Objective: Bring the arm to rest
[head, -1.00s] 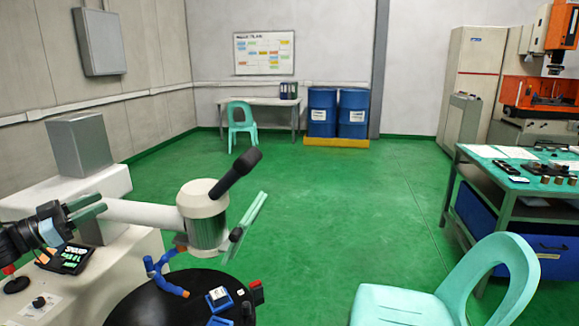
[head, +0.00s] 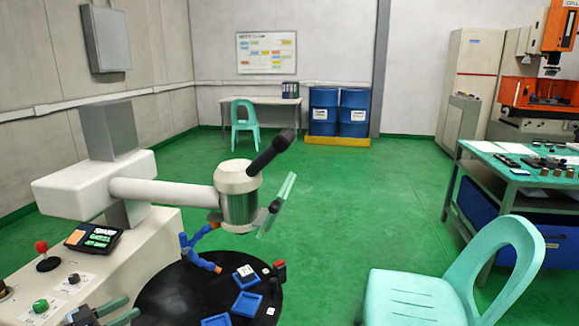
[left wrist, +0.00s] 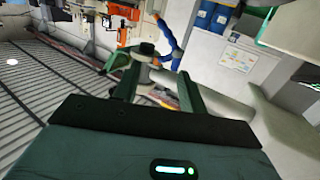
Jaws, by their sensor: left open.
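My left gripper (head: 102,312) shows at the bottom left edge of the head view, with its greenish fingers apart and nothing visible between them. The rest of that arm is cut off by the frame. In the left wrist view the two fingers of my left gripper (left wrist: 158,92) are spread, with a dark round-topped part and a blue hose (left wrist: 166,38) beyond them. I cannot tell how far away these are. My right gripper is not in view.
Close by stand a white machine (head: 150,192) with a horizontal arm and a round black table (head: 165,290) bearing blue trays (head: 248,303). A turquoise chair (head: 400,295) and workbench (head: 510,180) are right. The middle floor is clear.

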